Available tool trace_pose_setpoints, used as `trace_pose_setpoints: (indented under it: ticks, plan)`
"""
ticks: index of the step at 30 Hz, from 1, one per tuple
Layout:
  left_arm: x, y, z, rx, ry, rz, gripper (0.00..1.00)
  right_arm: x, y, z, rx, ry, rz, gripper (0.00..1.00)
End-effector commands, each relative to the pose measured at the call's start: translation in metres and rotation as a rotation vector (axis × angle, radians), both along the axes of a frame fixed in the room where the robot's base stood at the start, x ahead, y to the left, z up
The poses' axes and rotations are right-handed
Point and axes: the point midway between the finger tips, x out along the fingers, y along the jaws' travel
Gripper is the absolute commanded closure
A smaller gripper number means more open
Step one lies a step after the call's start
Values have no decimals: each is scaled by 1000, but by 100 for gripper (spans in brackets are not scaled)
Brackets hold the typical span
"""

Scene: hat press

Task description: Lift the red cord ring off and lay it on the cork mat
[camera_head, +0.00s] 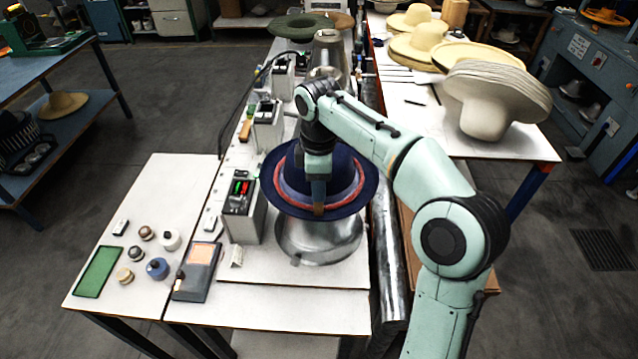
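The red cord ring (284,197) lies around the crown of a dark blue hat, at the base where the crown meets the brim. The blue hat (366,178) sits on a shiny metal form (320,241) near the front of the white bench. My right gripper (318,208) points down at the near side of the hat, with its fingertips at the cord. Whether the fingers are open or closed on the cord is too small to tell. No plainly cork-coloured mat shows; a flat green pad (97,272) lies at the bench's front left. My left gripper is out of view.
A control box with a lit display (241,204) is close beside the brim. Pale hats (490,115) stand on the right table.

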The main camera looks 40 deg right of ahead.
Motion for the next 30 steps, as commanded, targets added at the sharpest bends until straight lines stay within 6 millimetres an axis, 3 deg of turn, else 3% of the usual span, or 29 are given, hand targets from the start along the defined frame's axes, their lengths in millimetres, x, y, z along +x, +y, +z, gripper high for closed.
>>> trace_pose_setpoints:
  ticks: [10,19,23,30]
  plan:
    - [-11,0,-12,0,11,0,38,-1,-1,-46,0,2,0,64]
    - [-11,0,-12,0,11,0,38,0,0,-50,0,-1,0,64]
    - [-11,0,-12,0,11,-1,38,0,0,-50,0,-1,0,100]
    - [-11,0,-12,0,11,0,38,0,-1,-49,0,-1,0,100]
